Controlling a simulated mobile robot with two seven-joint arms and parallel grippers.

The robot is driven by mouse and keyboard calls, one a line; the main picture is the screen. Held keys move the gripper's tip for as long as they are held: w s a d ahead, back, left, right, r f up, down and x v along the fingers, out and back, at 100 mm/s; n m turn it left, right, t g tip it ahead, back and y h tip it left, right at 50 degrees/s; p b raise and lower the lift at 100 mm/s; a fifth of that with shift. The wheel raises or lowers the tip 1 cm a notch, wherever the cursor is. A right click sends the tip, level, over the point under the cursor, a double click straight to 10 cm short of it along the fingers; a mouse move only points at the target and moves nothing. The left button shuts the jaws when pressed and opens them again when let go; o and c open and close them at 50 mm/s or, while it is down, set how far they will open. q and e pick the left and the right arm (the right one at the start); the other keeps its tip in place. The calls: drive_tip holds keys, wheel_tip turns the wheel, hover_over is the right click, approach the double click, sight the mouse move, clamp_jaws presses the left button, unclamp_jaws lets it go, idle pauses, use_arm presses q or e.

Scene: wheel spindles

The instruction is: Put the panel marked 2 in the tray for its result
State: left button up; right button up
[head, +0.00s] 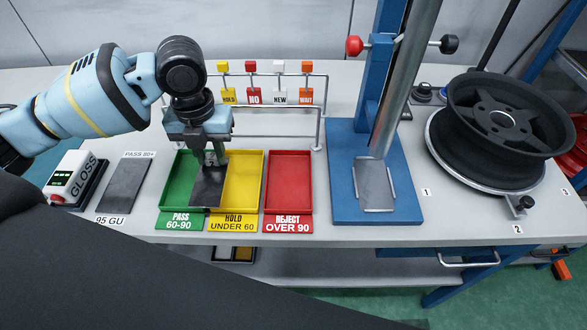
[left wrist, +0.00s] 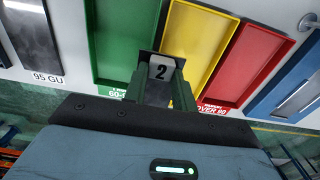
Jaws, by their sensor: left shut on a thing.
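My left gripper (head: 214,155) is shut on a dark panel (head: 208,188) and holds it over the border of the green and yellow trays. In the left wrist view the panel's tab (left wrist: 160,71) shows a 2. The green tray (head: 175,190) reads PASS 60-90, the yellow tray (head: 250,188) HOLD UNDER 60, and the red tray (head: 289,182) REJECT OVER 90. The red tray is empty. I cannot tell whether the panel touches a tray. A gloss meter (head: 75,180) stands at the left; its display is too small to read. My right gripper is out of view.
A grey plate (head: 124,186) marked PASS 80+ and 95 GU lies beside the meter. A rail (head: 275,108) with coloured tags stands behind the trays. A blue stand (head: 345,190) and a black wheel (head: 505,115) occupy the right.

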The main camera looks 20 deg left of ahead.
use_arm(q)
drive_tip(key=shift+d, duration=0.35)
drive_tip(key=w+d, duration=0.2)
drive_tip(key=d, duration=0.2)
drive_tip(key=w+d+f, duration=0.1)
drive_tip(key=w+d, duration=0.2)
drive_tip(key=d, duration=0.1)
drive_tip(key=w+d, duration=0.2)
drive_tip(key=d, duration=0.2)
drive_tip(key=shift+w+d+f, duration=0.1)
drive_tip(key=shift+w+f, duration=0.05)
drive_tip(key=shift+w, duration=0.05)
drive_tip(key=shift+d, duration=0.1)
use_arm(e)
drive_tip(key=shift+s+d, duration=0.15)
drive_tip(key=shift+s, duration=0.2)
use_arm(q)
drive_tip(key=shift+w, duration=0.1)
drive_tip(key=shift+w+d, duration=0.15)
drive_tip(key=shift+d, duration=0.25)
wheel_tip(320, 180, down, 4)
drive_tip(key=shift+a+r, duration=0.1)
drive_tip(key=shift+r, duration=0.1)
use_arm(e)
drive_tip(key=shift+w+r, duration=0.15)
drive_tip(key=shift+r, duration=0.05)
use_arm(q)
drive_tip(key=shift+f, duration=0.15)
